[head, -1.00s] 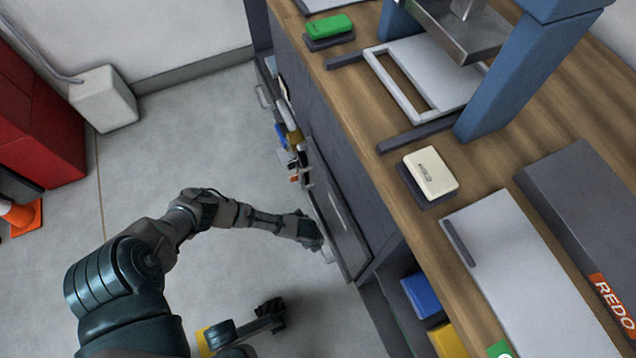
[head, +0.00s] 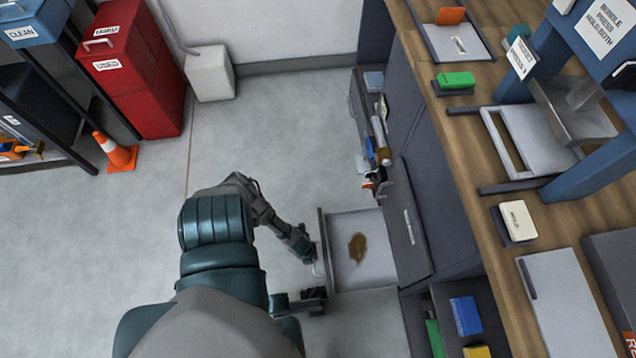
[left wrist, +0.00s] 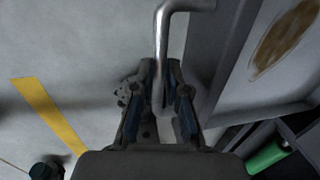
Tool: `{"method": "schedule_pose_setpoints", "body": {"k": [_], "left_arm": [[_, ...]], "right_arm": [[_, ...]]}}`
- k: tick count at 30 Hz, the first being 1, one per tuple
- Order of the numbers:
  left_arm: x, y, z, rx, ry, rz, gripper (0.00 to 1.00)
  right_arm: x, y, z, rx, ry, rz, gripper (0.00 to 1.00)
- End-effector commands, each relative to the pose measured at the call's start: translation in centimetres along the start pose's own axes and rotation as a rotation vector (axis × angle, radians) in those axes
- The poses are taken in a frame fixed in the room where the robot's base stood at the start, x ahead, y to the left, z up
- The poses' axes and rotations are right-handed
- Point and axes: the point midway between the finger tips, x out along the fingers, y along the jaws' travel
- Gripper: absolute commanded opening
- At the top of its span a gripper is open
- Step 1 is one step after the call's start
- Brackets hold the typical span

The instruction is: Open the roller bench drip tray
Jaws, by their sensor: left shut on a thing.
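The drip tray (head: 375,277) stands pulled out from the bench front, to the left in the head view. It is a pale grey shallow drawer with a brown stain (head: 357,248) inside. My left gripper (head: 312,260) is at the tray's front, shut on its metal handle (left wrist: 162,45). The left wrist view shows the bent bar running between the two fingers (left wrist: 160,105). Part of the stained tray floor also shows there at the upper right. My right gripper (head: 316,300) is a dark shape just below the tray in the head view, apart from it; its finger opening is unclear.
The wooden bench top (head: 470,150) holds a press, a green block (head: 456,79) and a pale block (head: 516,221). Tools hang in an open holder (head: 380,140) beyond the tray. An orange cone (head: 115,150) and red cabinet (head: 135,75) stand at left. The floor between is clear.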

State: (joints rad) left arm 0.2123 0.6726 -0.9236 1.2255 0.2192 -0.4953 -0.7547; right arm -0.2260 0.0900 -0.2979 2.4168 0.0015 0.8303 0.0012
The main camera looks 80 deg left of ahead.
Motion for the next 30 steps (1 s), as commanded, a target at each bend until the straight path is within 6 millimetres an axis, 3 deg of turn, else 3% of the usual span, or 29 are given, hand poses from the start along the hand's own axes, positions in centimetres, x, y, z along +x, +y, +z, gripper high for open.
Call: {"method": "schedule_pose_setpoints", "body": {"k": [15, 16, 19, 30], "left_arm": [[-0.11, 0.51, -0.37, -0.002, 0.008, -0.004, 0.00], [-0.11, 0.51, -0.38, -0.002, 0.008, -0.004, 0.17], [-0.11, 0.52, -0.31, -0.002, 0.007, -0.004, 0.39], [-0.43, 0.61, -0.07, -0.001, 0.004, -0.002, 0.39]], "right_arm": [[0.01, -0.15, -0.01, 0.000, -0.004, 0.000, 0.40], [0.01, -0.15, -0.01, 0.000, -0.004, 0.000, 0.40], [0.01, -0.15, -0.02, 0.000, -0.004, 0.000, 0.40], [0.03, -0.09, -0.15, -0.001, -0.002, 0.002, 0.40]]}}
